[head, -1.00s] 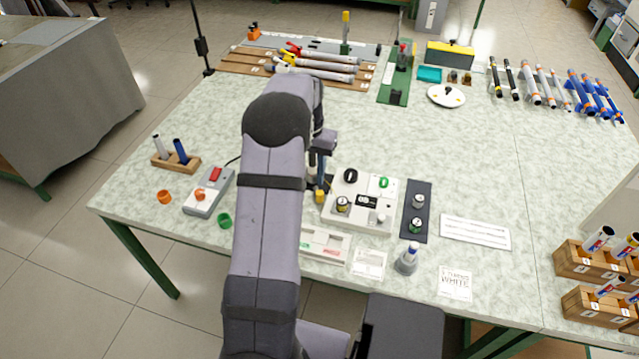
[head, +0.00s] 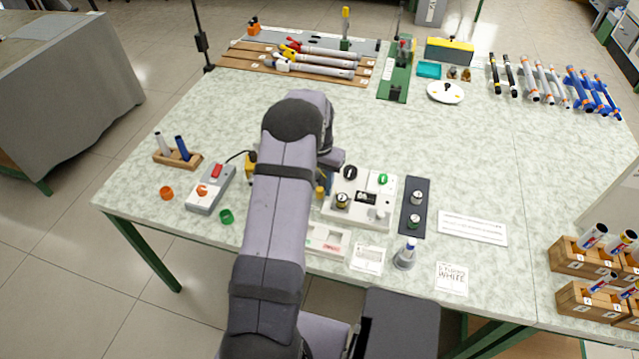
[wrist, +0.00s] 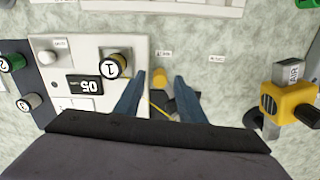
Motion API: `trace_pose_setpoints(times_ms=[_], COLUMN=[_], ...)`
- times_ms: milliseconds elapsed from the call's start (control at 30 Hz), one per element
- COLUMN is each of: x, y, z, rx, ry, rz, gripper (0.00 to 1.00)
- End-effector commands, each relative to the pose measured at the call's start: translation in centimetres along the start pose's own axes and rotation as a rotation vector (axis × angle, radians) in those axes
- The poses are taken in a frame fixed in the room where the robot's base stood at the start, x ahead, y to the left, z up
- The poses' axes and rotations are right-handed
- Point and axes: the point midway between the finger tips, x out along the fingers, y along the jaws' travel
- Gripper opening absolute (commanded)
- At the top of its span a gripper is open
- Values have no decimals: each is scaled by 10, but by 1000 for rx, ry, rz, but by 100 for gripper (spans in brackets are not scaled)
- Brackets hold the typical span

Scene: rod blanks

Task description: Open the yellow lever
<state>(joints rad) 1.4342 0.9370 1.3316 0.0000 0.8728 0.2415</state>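My arm hides most of the gripper in the head view.
A white panel (head: 352,217) with knobs and a counter stands just right of my gripper in the head view. A grey box with a red switch (head: 216,171) and a wooden holder (head: 176,160) are to the left. The table centre is clear.

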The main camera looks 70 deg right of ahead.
Motion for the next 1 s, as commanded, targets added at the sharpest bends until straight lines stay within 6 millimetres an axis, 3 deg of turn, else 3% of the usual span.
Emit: trace_pose_setpoints(times_ms=[333,367,500,1000], x=[5,5,5,5], y=[0,0,0,-6], z=[0,0,0,4], rx=[0,0,0,68], ry=[0,0,0,-1], rz=[0,0,0,0], gripper=[37,34,1,0])
